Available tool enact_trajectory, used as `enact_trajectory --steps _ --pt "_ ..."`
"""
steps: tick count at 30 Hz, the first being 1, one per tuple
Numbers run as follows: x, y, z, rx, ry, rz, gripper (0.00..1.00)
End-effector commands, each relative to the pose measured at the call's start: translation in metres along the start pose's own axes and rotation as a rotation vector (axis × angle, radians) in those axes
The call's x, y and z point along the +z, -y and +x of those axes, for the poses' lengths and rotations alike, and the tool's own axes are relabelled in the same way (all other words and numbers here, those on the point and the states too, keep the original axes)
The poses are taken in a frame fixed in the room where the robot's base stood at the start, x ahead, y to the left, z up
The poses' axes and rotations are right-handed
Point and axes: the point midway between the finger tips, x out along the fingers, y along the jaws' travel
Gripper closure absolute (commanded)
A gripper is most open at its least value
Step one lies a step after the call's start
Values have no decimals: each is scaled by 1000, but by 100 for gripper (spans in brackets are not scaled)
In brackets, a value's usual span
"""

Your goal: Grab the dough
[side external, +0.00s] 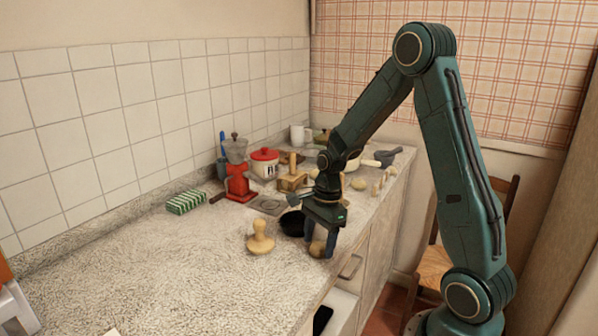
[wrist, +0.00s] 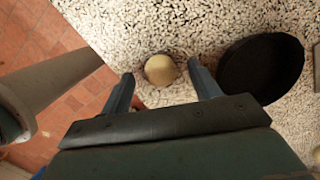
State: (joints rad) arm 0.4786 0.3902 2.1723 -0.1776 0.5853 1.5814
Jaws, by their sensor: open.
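The dough is a small round tan ball (wrist: 160,70) on the speckled counter, near its front edge. In the side view the dough (side external: 317,249) shows low beside my gripper's fingers, partly covered by them. My gripper (side external: 319,243) points down over the counter with its fingers open. In the wrist view the two fingertips of my gripper (wrist: 162,82) stand to the left and right of the dough, with gaps showing between it and each finger. I cannot tell the exact height of the fingertips above the counter.
A black round bowl or pan (side external: 292,223) stands close to my gripper; it also shows in the wrist view (wrist: 262,70). A wooden mushroom-shaped tool (side external: 260,238) is to the left. A red grinder (side external: 238,180) and red-lidded pot (side external: 265,162) stand behind.

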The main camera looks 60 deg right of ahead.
Motion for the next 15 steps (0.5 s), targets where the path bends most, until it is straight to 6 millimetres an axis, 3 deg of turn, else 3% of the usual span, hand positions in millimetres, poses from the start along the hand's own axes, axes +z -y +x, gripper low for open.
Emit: enact_trajectory --steps 5,12,15 --pt "0 0 0 0 0 0 40" --pt "0 0 0 0 0 0 85" --pt "0 0 0 0 0 0 86"
